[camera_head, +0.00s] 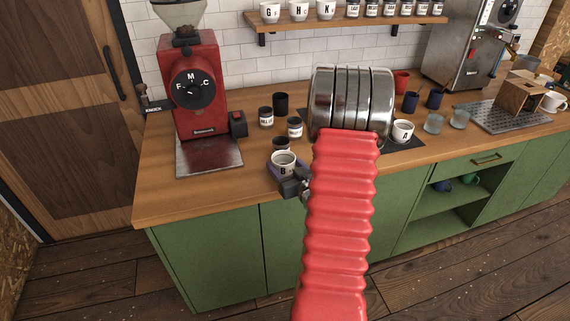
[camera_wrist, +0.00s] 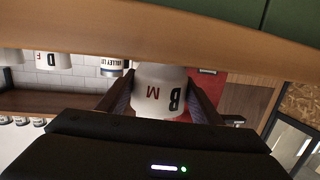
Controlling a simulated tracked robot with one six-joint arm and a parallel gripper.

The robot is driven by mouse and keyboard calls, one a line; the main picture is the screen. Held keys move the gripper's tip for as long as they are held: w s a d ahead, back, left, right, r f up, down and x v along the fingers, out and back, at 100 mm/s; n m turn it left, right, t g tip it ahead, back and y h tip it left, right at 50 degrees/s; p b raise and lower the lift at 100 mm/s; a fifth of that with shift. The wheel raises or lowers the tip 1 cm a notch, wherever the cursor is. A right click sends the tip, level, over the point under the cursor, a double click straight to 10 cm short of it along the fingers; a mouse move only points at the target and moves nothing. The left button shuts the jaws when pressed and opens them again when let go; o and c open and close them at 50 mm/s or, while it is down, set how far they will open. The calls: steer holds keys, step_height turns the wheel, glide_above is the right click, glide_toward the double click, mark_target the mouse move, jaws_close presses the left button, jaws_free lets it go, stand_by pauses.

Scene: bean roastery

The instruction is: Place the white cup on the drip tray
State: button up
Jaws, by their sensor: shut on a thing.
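A white cup marked B (camera_head: 284,163) is at the counter's front edge, left of my arm. My gripper (camera_head: 284,176) is shut on it. In the wrist view the white cup (camera_wrist: 160,92) shows B and M upside down, with a finger of my gripper (camera_wrist: 160,105) on each side. I cannot tell whether the cup touches the counter. A grey perforated tray (camera_head: 483,116), which looks like the drip tray, lies at the far right of the counter. A cardboard box (camera_head: 522,92) stands on it, and another white cup (camera_head: 553,102) is at its right end.
A red grinder (camera_head: 195,95) stands left on the wooden counter (camera_head: 165,206). Jars and dark cups stand behind the held cup. Cup A (camera_head: 402,132) and clear glasses (camera_head: 434,123) stand between my arm and the tray. The tray's front left part is bare.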

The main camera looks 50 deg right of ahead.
steer(key=o, duration=1.2)
steer(key=shift+f, duration=0.1)
steer(key=shift+s, duration=0.1)
steer(key=shift+s+a+r, duration=0.1)
steer(key=shift+s+r, duration=0.1)
steer(key=shift+s, duration=0.1)
steer(key=v, duration=1.1)
steer(key=shift+w+f, duration=0.1)
